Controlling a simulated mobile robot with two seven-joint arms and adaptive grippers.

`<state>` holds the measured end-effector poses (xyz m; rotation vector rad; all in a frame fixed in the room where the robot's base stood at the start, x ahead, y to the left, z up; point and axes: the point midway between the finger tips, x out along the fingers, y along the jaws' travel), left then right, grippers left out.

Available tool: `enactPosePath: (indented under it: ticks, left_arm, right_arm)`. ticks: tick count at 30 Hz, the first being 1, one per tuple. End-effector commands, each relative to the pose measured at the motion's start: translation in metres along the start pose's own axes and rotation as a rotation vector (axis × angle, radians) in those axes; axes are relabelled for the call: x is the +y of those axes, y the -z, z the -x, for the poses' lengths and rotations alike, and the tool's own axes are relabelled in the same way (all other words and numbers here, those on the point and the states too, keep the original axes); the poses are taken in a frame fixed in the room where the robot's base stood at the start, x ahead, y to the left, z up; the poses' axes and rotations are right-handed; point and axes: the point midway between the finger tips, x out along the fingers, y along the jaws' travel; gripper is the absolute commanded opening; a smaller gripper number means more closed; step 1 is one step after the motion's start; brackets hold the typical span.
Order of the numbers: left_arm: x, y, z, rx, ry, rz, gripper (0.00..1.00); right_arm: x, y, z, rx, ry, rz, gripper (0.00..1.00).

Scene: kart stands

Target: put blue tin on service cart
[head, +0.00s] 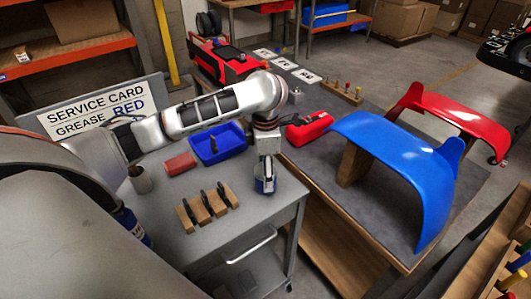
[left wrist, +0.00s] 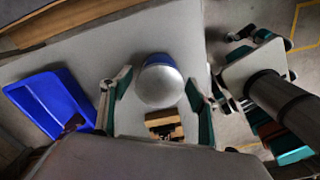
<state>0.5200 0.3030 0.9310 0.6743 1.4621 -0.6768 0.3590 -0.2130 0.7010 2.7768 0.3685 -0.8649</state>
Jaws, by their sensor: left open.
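A blue tin (head: 262,188) with a silver lid appears to stand upright on the grey service cart (head: 262,215), near its right edge. My left gripper (head: 266,176) is right above it, pointing down and partly hiding it. In the left wrist view the tin (left wrist: 158,80) lies between the two spread fingers, with gaps visible on both sides. The left gripper (left wrist: 157,100) is open. Another blue tin (head: 133,224) is at the cart's left, partly hidden by my arm. My right gripper is out of view.
On the cart are a blue bin (head: 217,144), a red block (head: 180,163), wooden blocks with dark pieces (head: 208,207) and a grey cup (head: 140,180). A sign (head: 95,108) stands behind. The workbench at right holds a blue fender (head: 385,145) and a red case (head: 309,128).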

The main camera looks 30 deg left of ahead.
Motion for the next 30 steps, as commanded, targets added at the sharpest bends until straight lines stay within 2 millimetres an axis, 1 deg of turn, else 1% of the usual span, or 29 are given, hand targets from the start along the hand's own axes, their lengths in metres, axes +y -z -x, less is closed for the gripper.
enactPosePath:
  ticks: [1,6,9,13,16,19,30]
  left_arm:
    - [0.002,-0.001,0.015,-0.002,-0.006,0.0,0.6]
    - [0.002,0.0,0.049,0.0,-0.005,0.0,0.6]
    - [0.002,0.0,0.064,0.0,-0.005,0.0,0.6]
    - [0.001,0.0,0.08,0.001,-0.003,0.001,0.6]
    - [0.001,0.0,0.088,0.001,-0.001,0.001,0.6]
    - [0.0,0.0,0.092,0.002,0.0,0.002,0.6]
    - [0.0,0.0,0.093,0.002,0.001,0.002,0.6]
  right_arm:
    - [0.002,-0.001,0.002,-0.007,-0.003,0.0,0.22]
    - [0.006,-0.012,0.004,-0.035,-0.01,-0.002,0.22]
    - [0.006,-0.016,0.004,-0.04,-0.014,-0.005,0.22]
    - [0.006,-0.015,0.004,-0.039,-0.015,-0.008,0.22]
    - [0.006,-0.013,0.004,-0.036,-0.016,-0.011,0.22]
    - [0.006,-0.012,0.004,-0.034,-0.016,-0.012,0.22]
    - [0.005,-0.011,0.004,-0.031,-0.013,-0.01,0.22]
